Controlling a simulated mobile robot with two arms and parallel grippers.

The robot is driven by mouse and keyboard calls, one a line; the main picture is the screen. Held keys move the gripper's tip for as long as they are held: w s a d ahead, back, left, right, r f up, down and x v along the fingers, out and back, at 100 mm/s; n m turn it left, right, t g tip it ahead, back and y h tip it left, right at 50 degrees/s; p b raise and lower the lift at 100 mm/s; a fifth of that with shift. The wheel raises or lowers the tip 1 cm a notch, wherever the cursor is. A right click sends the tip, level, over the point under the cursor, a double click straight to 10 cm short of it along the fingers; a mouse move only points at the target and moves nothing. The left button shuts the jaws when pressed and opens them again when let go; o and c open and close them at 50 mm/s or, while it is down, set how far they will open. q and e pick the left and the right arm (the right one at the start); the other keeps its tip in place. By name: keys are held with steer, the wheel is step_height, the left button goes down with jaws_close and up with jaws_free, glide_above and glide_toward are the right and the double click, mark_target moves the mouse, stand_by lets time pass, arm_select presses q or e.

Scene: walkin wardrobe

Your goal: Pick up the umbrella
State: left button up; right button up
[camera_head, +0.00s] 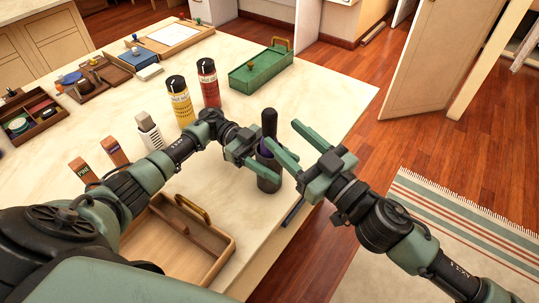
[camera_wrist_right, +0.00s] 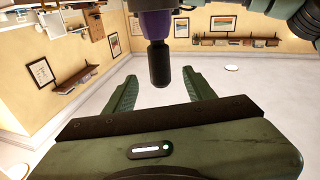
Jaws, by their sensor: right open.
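In the right wrist view the black handle (camera_wrist_right: 159,65) and the purple part appear between the finger directions, near the fingertips. My right gripper (camera_head: 281,133) is open, its two green fingers reaching from the right toward the umbrella's upper part; contact cannot be told. My left gripper (camera_head: 246,150) is just left of the holder and umbrella; its fingers are partly hidden, and whether it touches them is unclear.
A green box (camera_head: 262,70) lies farther back. A wooden tray (camera_head: 225,262) is in front. Right of the table are floor, a striped rug (camera_head: 470,235) and an open door (camera_head: 435,60).

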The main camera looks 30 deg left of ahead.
mark_target(275, 138)
steer(key=a+f, duration=0.1)
steer(key=w+a+f+m+t+h, duration=0.1)
steer(key=a+f+m+h, duration=0.1)
steer(key=shift+w+a+f+t, duration=0.15)
steer(key=shift+w+a+t, duration=0.15)
steer(key=shift+w+a, duration=0.05)
steer(key=x, duration=0.5)
steer(key=shift+s+a, duration=0.15)
jaws_close()
